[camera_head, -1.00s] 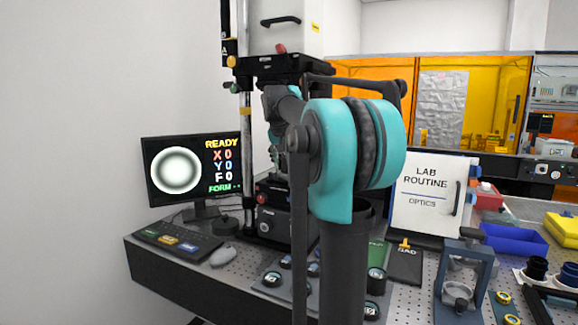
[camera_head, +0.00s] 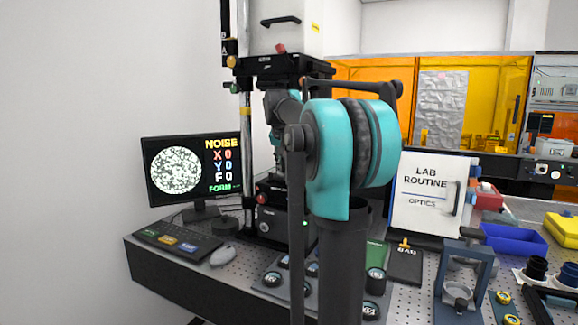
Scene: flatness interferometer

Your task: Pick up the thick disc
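Several small dark discs with pale tops sit on a grey tray (camera_head: 327,290) on the bench, partly hidden by my arm. One at the tray's right (camera_head: 375,281) looks taller than the others, and I cannot be sure that it is the thick disc. Other discs lie at the left (camera_head: 272,279) and front right (camera_head: 370,310). My teal and black arm fills the middle of the view and reaches back toward the interferometer (camera_head: 285,75). My gripper cannot be made out behind the arm, nor can anything it may hold.
A monitor (camera_head: 192,172) shows a speckled circle and "NOISE". A keypad (camera_head: 177,242) and mouse (camera_head: 223,255) lie at left. At right are a "BAD" pad (camera_head: 405,268), a blue-grey press-like fixture (camera_head: 464,275), a blue bin (camera_head: 514,239) and a white "LAB ROUTINE" board (camera_head: 430,195).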

